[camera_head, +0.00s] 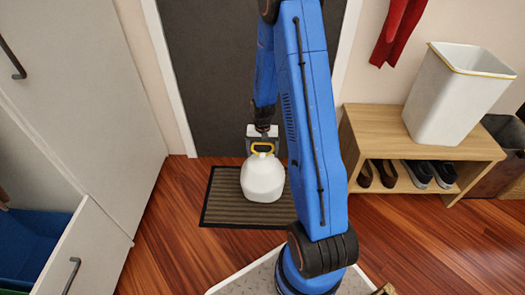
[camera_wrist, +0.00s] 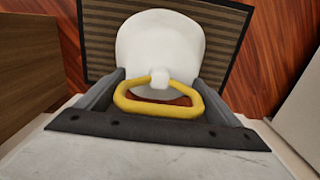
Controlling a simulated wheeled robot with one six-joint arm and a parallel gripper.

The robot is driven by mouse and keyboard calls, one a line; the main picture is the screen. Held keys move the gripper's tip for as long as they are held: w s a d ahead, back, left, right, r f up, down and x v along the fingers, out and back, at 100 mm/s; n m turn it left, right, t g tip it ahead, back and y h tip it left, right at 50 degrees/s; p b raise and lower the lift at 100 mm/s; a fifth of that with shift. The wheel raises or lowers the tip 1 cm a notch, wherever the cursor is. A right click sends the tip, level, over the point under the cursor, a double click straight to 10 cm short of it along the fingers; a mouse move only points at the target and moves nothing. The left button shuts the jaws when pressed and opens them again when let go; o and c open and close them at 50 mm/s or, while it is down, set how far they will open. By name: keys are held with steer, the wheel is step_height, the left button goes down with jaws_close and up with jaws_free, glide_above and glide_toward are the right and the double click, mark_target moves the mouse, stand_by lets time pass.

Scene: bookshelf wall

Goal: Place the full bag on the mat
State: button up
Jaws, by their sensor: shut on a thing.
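The full bag (camera_head: 263,180) is white and rounded, with a yellow handle (camera_wrist: 160,110) on top. My gripper (camera_head: 262,143) is shut on the handle, and the bag hangs upright below it. The striped dark mat (camera_head: 222,205) lies on the floor in front of the grey door. The bag is over the mat in both views; I cannot tell whether its bottom touches it. In the wrist view, the bag's white body (camera_wrist: 135,45) shows beyond the handle with the mat (camera_wrist: 225,20) behind it. My arm hides the mat's right part in the head view.
A wooden bench (camera_head: 465,148) at right bears a white bin (camera_head: 455,95) with a yellow rim, and shoes (camera_head: 430,174) sit on its lower shelf. A white cabinet with an open drawer (camera_head: 85,250) stands at left. Wood floor (camera_head: 165,235) is free left of the mat.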

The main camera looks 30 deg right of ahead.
mark_target(262, 156)
steer(key=shift+f, duration=2.35)
steer(key=o, duration=1.9)
steer(key=shift+o, duration=0.2)
